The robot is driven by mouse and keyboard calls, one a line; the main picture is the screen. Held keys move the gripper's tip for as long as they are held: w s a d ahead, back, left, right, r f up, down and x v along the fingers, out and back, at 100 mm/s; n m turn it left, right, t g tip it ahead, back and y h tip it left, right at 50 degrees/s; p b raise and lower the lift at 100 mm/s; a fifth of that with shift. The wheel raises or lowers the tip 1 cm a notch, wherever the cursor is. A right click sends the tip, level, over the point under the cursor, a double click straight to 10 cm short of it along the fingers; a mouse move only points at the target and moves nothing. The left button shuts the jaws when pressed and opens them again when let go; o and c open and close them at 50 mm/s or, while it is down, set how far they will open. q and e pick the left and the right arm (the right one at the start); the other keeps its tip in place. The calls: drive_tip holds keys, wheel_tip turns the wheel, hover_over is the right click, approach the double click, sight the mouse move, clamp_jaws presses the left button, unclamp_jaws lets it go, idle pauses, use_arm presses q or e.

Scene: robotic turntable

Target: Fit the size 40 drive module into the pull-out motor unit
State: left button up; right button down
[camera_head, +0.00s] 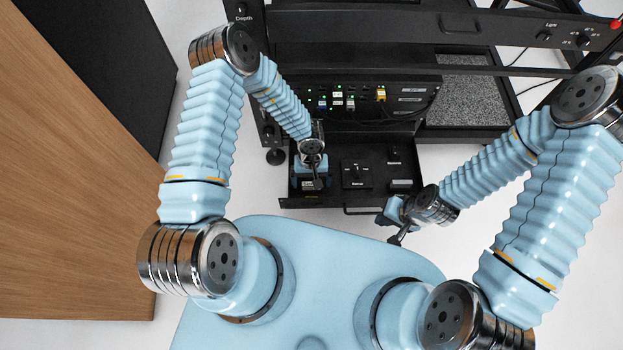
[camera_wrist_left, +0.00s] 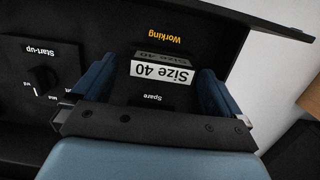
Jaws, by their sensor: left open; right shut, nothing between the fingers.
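The black pull-out motor unit (camera_head: 360,200) is an open drawer with a knob. In the left wrist view, its panel (camera_wrist_left: 60,25) shows the upside-down words "Start-up", "Working" and "Spare". The size 40 drive module (camera_wrist_left: 161,72) is a dark block with a white "Size 40" label, between the "Working" and "Spare" words. My left gripper (camera_head: 312,182) is over the drawer's left part. Its open blue fingers (camera_wrist_left: 158,80) are on either side of the module, apart from its label. How deep the module sits is unclear. My right gripper (camera_head: 393,228) is shut and empty, beside the drawer's front right.
The rack panel (camera_head: 365,98) with lit ports and plugs stands behind the drawer. A dark grey textured surface (camera_head: 468,100) lies to the right. A wooden cabinet (camera_head: 70,190) stands at the left. White floor is clear right of the drawer.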

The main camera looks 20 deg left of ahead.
use_arm(q)
wheel_tip(320, 180, up, 14)
drive_tip(key=w+p, duration=0.2)
drive_tip(key=shift+a+f, duration=0.15)
drive_tip(key=shift+a, duration=0.2)
use_arm(e)
wheel_tip(320, 180, up, 2)
drive_tip(key=shift+a+r, duration=0.1)
drive_tip(key=shift+r, duration=0.05)
use_arm(q)
drive_tip(key=shift+a+f, duration=0.1)
